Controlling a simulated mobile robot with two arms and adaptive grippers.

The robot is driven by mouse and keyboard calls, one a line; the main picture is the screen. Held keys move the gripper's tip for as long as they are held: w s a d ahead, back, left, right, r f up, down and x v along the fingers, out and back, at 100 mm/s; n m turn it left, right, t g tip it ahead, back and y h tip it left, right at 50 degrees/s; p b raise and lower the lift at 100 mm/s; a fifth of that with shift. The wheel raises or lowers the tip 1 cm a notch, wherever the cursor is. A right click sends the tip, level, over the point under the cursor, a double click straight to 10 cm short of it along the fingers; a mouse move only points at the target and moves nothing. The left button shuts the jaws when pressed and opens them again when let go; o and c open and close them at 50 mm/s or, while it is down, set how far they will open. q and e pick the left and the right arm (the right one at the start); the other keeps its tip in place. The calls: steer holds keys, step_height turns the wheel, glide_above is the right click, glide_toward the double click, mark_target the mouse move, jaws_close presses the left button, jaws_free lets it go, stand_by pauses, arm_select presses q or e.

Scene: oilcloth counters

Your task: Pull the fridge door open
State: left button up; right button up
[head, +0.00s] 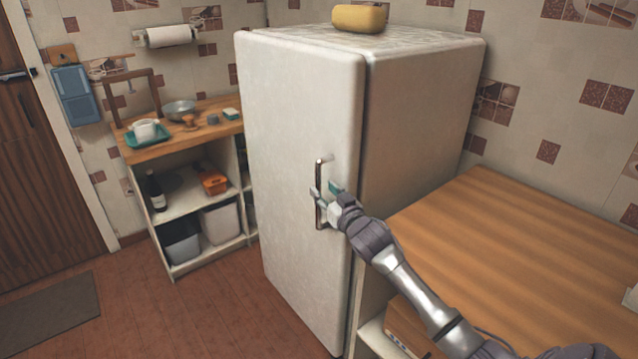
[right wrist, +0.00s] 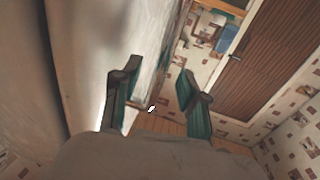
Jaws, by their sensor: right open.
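The white fridge (head: 418,120) stands in the middle of the head view. Its door (head: 295,130) looks shut, flush with the body. A vertical metal handle (head: 320,168) sits near the door's right edge. My right gripper (head: 326,191) is at the handle, its fingers open and overlapping the handle's middle in the picture. In the right wrist view the two green-dark fingers (right wrist: 155,95) are spread apart, with the pale door on the left. I cannot tell whether they touch the handle. My left gripper is not in view.
A yellow object (head: 359,18) lies on top of the fridge. A wooden counter (head: 520,225) stands to the right, beneath my right arm. A shelf unit (head: 200,225) with a wooden top stands left of the fridge. The floor (head: 190,310) in front of the door is clear.

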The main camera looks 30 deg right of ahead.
mark_target(320, 187)
steer(key=shift+w+d, duration=0.2)
steer(key=shift+w, duration=1.65)
jaws_close()
